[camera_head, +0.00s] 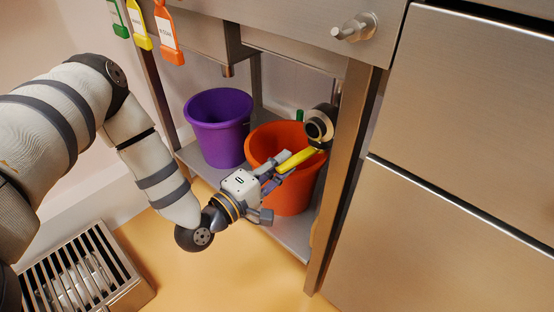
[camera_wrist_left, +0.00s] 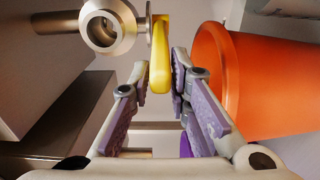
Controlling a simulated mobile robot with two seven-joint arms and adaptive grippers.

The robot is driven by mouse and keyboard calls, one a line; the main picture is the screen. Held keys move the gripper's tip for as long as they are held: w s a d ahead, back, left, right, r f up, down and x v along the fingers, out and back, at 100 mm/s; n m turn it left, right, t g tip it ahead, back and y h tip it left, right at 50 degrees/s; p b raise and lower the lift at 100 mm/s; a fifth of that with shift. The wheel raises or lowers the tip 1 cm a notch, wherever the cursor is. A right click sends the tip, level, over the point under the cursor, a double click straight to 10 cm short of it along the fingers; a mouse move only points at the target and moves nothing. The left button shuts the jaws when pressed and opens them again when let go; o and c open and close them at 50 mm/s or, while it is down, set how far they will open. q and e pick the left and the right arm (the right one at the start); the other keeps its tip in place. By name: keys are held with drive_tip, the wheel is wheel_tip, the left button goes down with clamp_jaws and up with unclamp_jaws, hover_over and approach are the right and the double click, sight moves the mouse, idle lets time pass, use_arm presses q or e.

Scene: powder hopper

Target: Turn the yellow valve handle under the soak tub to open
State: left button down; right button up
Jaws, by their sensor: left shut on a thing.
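The yellow valve handle (camera_head: 297,159) sticks out down and left from the round metal valve (camera_head: 319,125) under the steel soak tub (camera_head: 290,48). My left gripper (camera_head: 284,168) reaches in from the left and is shut on the handle's free end. In the left wrist view the handle (camera_wrist_left: 160,62) lies between the two purple-padded fingers (camera_wrist_left: 162,78), and the open-mouthed valve (camera_wrist_left: 103,29) is at upper left. The fingers hide part of the handle in the head view. My right gripper is not in view.
An orange bucket (camera_head: 290,196) stands right behind the handle, with a purple bucket (camera_head: 219,128) to its left on the low shelf. A steel leg (camera_head: 343,175) stands close to the right of the valve. A floor grate (camera_head: 80,277) is at lower left.

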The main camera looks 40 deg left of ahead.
use_arm(q)
drive_tip(key=shift+s+d, duration=0.15)
drive_tip(key=shift+d, duration=0.45)
drive_tip(key=c, duration=1.5)
unclamp_jaws()
drive_tip(key=shift+s, duration=0.1)
drive_tip(key=s, duration=0.3)
drive_tip(key=s+p, duration=0.1)
drive_tip(key=s, duration=0.2)
drive_tip(key=s+p, duration=0.1)
drive_tip(key=s, duration=0.2)
drive_tip(key=shift+a, duration=0.4)
drive_tip(key=shift+w, duration=0.1)
